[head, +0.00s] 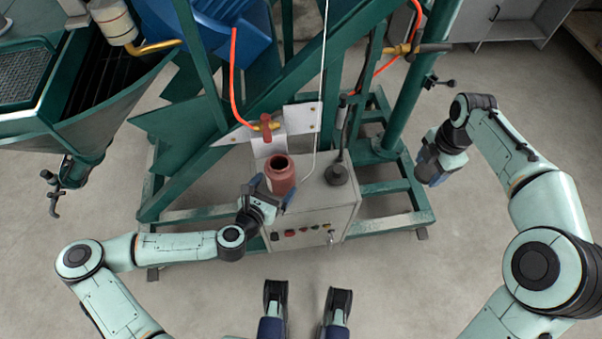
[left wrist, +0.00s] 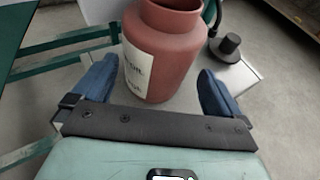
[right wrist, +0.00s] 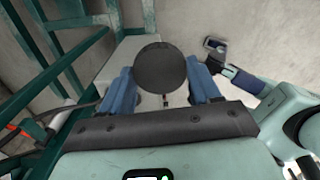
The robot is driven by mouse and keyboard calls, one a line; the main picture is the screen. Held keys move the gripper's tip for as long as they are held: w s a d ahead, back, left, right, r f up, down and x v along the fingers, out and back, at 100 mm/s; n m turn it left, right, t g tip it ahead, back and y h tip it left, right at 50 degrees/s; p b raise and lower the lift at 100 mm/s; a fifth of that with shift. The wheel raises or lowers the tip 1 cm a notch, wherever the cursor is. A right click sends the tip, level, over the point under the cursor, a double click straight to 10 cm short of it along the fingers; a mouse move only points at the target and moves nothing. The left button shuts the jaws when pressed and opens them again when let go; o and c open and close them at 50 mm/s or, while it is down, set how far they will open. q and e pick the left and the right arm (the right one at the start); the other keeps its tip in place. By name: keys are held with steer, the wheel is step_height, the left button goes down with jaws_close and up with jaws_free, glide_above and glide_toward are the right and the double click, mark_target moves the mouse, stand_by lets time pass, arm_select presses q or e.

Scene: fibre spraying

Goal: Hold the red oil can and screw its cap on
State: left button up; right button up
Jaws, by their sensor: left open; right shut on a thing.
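The red oil can (head: 281,175) stands upright on the grey control box with its mouth open and uncapped. It also shows in the left wrist view (left wrist: 165,55), with a white label. My left gripper (head: 273,194) is open, its blue fingers on either side of the can's body, with gaps visible in the left wrist view (left wrist: 160,88). My right gripper (head: 430,168) is well to the right of the can, in the air. In the right wrist view (right wrist: 161,92) it is shut on the round black cap (right wrist: 160,65).
The grey control box (head: 318,208) has buttons on its front. A black cone-shaped fitting (head: 338,174) stands right of the can. A red-handled valve (head: 266,128) and green frame bars (head: 393,147) are close behind. Open floor lies right of the frame.

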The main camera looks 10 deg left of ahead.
arm_select(q)
steer(key=b+x, duration=0.1)
steer(key=x, duration=0.3)
steer(key=shift+w+a+f, duration=0.1)
steer(key=shift+a, duration=0.05)
arm_select(e)
step_height(320, 180, down, 2)
arm_select(q)
steer(key=shift+w+f+b, duration=0.15)
steer(key=shift+w+b, duration=0.2)
steer(key=shift+w, duration=0.15)
arm_select(e)
steer(key=shift+w+f, duration=0.1)
steer(key=shift+f, duration=0.05)
arm_select(q)
steer(key=shift+c, duration=0.3)
steer(key=c, duration=0.9)
